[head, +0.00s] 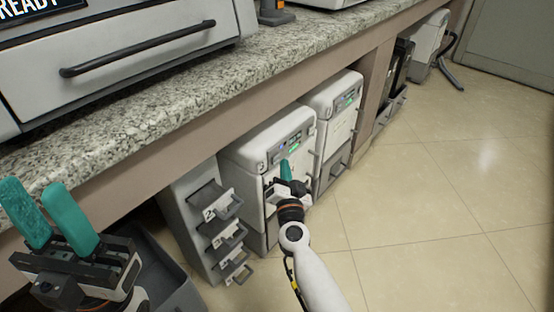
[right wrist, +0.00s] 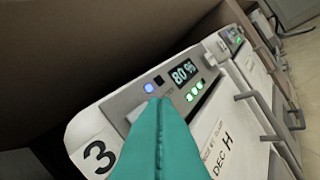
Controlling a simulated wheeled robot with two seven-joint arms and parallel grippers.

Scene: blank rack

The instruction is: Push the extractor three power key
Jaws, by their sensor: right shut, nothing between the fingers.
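Extractor three (head: 245,150) is a white box unit under the counter. In the right wrist view its white casing (right wrist: 88,122) bears a black "3". Its sloped grey panel has a round blue-lit key (right wrist: 149,88), a small black square (right wrist: 158,80), a display (right wrist: 183,72) reading 80 % and green lights (right wrist: 195,92). I cannot read a power mark on the key. My right gripper (head: 286,170) is shut and empty at the panel. Its teal fingertips (right wrist: 160,102) lie just below the blue key in the picture; contact is not clear. My left gripper (head: 50,215) is open and empty.
A similar white unit (head: 335,97) stands beyond extractor three. A grey drawer stack (head: 190,215) stands on its near side, by a dark grey bin (head: 165,265). The granite counter (head: 130,120) overhangs the units. The tiled floor (head: 440,200) at the right is clear.

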